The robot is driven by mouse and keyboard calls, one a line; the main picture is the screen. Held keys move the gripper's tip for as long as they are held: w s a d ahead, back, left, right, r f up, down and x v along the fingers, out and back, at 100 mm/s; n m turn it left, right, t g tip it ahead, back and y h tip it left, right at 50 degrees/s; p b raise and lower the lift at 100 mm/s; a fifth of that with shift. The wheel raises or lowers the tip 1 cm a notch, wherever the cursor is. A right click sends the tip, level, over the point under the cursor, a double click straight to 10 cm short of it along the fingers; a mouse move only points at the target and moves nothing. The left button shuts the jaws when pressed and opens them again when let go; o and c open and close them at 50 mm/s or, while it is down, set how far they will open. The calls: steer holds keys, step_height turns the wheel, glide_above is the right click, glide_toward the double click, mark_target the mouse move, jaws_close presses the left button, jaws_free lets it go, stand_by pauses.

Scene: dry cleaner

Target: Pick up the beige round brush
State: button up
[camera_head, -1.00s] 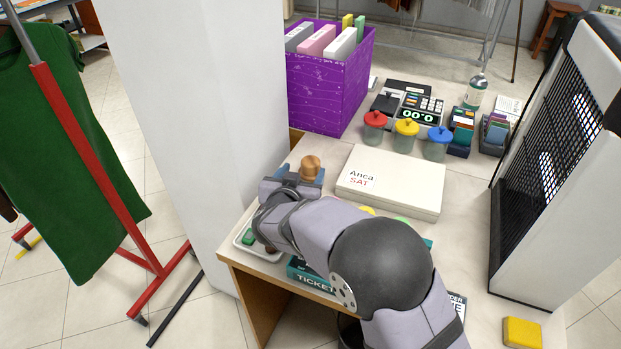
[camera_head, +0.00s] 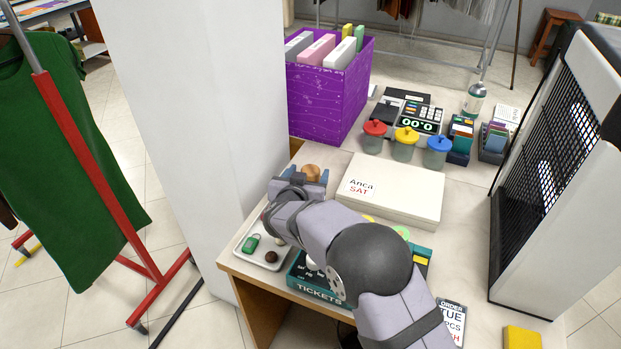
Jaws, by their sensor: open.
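The beige round brush (camera_head: 311,172) stands on the counter beside the white box, near the pillar; only its rounded wooden top shows. My gripper (camera_head: 307,176) is at the brush, with a blue finger visible on either side of its top. The jaws are open. My wrist and gripper hide the lower part of the brush, and I cannot tell whether the fingers touch it.
A white flat box (camera_head: 405,195) lies right of my gripper. A white tray (camera_head: 247,262) with small items and a teal tickets box (camera_head: 309,288) are at the front. A purple file box (camera_head: 327,95) stands behind; a white pillar (camera_head: 195,130) rises at left.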

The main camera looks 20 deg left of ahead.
steer(key=shift+w+a+f, duration=0.1)
steer(key=shift+w+f, duration=0.1)
steer(key=shift+w, duration=0.35)
steer(key=c, duration=1.2)
steer(key=shift+r, duration=0.1)
